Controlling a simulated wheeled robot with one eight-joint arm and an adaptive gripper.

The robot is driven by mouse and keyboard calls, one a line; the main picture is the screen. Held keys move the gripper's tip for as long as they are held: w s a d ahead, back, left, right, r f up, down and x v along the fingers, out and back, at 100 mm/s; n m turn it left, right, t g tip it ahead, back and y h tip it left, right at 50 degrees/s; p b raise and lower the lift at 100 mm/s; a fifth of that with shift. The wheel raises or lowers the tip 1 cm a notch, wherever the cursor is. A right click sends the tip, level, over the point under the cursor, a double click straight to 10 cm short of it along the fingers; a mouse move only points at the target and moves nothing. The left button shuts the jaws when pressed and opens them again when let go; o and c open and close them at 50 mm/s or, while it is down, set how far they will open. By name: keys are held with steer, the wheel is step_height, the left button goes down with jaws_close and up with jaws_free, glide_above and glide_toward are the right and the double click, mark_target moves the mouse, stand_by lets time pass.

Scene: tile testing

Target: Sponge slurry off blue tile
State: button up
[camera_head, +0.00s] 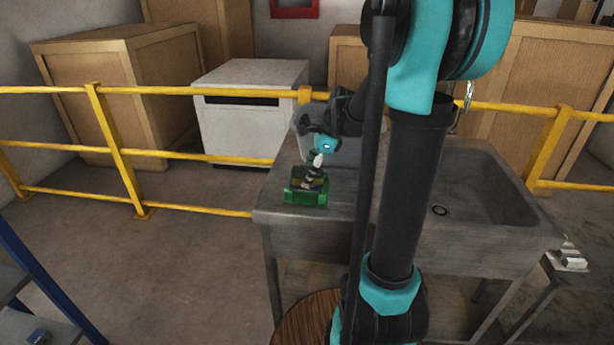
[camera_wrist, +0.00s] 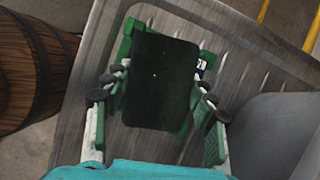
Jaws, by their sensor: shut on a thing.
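My gripper (camera_head: 314,179) points down over a green tray-like holder (camera_head: 306,198) on the left end of the metal sink unit. In the wrist view its two fingers (camera_wrist: 158,96) are shut on the sides of a dark, nearly black-green rectangular block (camera_wrist: 160,75), which may be the sponge. The green holder (camera_wrist: 125,48) shows around and behind the block, with a small numbered label at its upper right. I cannot tell whether the block touches the holder.
The metal sink unit (camera_head: 285,217) has a basin (camera_head: 485,190) on the right. A grey container (camera_wrist: 275,135) stands close to the holder's right. A wooden barrel (camera_wrist: 38,70) is at the left below. Yellow railings (camera_head: 180,157) run behind, with crates beyond.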

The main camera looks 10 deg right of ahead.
mark_target(302, 189)
steer(key=shift+w+d, duration=0.25)
steer(key=shift+w, duration=0.4)
steer(key=shift+w+d, duration=0.2)
steer(key=shift+w, duration=0.45)
steer(key=shift+w+d, duration=0.25)
steer(key=shift+w, duration=0.4)
steer(key=shift+c, duration=0.7)
steer(key=shift+r, duration=0.1)
steer(key=shift+s, duration=0.1)
steer(key=shift+s+a, duration=0.4)
steer(key=shift+s, duration=0.9)
steer(key=shift+s+a, duration=0.45)
steer(key=shift+s, duration=0.8)
steer(key=shift+s+a, duration=0.4)
steer(key=shift+s, duration=0.9)
steer(key=shift+w, duration=0.1)
steer(key=shift+w+d, duration=0.4)
steer(key=shift+w, duration=0.85)
steer(key=shift+w+d, duration=0.45)
steer(key=shift+w, duration=0.85)
steer(key=shift+w+d, duration=0.4)
steer(key=shift+w, duration=0.85)
